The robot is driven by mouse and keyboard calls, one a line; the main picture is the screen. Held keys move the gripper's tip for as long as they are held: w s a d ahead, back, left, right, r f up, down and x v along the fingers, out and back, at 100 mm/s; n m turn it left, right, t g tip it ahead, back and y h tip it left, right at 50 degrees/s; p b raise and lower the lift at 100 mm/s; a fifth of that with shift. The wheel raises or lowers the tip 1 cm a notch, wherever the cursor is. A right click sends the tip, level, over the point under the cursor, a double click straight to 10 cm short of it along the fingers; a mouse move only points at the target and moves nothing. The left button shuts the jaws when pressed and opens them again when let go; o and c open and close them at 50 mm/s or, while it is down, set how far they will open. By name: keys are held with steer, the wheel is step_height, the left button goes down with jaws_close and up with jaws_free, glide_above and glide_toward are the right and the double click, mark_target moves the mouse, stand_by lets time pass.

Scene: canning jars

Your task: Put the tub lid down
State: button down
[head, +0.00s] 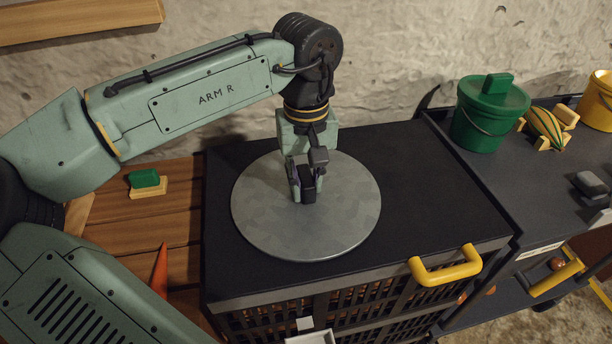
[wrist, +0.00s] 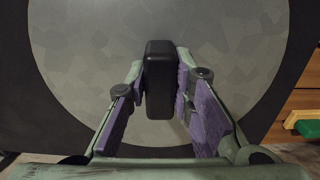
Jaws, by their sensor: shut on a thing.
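The tub lid (head: 350,212) is a wide, flat grey disc with a black block handle at its middle. In the head view my gripper (head: 304,184) points down at that handle. In the wrist view the lid (wrist: 235,50) fills most of the picture, and its black handle (wrist: 160,60) stands between the purple finger pads of my gripper (wrist: 160,78). My gripper is shut on the handle. The lid lies level over the black cabinet top (head: 420,170); I cannot tell whether it touches the top. The fingers partly hide the handle in the head view.
A green lidded bucket (head: 485,125), a striped yellow-green object (head: 546,125) and a yellow pot (head: 598,100) stand on the dark unit to the right. A green-topped block (head: 147,180) lies on the wooden surface at left. A yellow handle (head: 445,267) juts from the cabinet front.

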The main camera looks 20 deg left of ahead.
mark_target(306, 177)
steer(key=shift+f, duration=0.2)
steer(key=c, duration=1.4)
jaws_free()
step_height(306, 177, up, 12)
steer(key=shift+r+b, duration=0.25)
steer(key=shift+b, duration=0.35)
